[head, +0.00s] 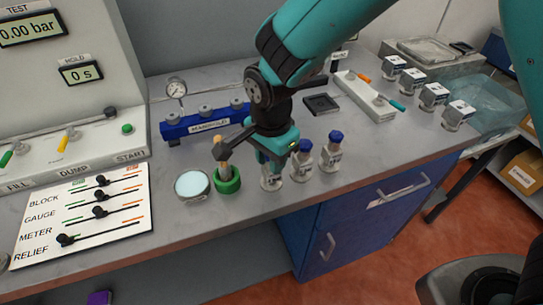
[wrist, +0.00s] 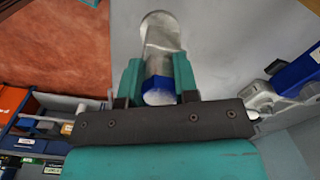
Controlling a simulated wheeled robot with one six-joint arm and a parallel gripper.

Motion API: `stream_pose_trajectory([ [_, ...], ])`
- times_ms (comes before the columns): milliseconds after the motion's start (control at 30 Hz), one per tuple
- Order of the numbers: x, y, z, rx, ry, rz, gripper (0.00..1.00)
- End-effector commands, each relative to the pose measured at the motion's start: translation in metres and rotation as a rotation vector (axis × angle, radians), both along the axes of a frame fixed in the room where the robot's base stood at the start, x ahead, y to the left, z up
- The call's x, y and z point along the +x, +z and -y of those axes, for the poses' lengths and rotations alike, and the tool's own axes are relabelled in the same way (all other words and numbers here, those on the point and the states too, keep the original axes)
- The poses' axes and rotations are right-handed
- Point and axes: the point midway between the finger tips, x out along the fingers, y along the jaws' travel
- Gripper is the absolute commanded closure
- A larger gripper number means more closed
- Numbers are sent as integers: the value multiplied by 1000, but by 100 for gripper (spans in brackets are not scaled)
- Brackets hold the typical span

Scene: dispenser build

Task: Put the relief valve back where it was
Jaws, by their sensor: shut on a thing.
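My gripper (head: 275,156) points down over the bench near its front edge. It is shut on a silver-bodied cylinder with a blue cap (wrist: 160,42), which shows between the two teal fingers in the wrist view. In the head view the lower body of this held piece (head: 271,183) shows below the fingers, and its cap is hidden. I cannot tell whether its base touches the bench. Two similar blue-capped pieces, a middle one (head: 302,163) and a right one (head: 331,153), stand upright to its right. Their labels are too small to read, so I cannot tell which is the relief valve.
A green ring holder (head: 227,183) with a tool in it and a round dish (head: 192,186) stand to the left. A blue manifold (head: 205,123) lies behind. A labelled slider panel (head: 85,213) is at far left. Several white-topped pieces (head: 433,96) stand at right.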

Motion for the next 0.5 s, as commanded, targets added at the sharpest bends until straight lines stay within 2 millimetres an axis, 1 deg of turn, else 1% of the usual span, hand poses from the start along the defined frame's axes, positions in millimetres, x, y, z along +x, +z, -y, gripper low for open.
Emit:
stream_pose_trajectory([
  [33, 0, -2, 0, 0, 0, 0, 70],
  [133, 0, -1, 0, 0, 0, 0, 47],
  [367, 0, -1, 0, 0, 0, 0, 46],
  [500, 0, 6, 0, 1, 0, 2, 46],
])
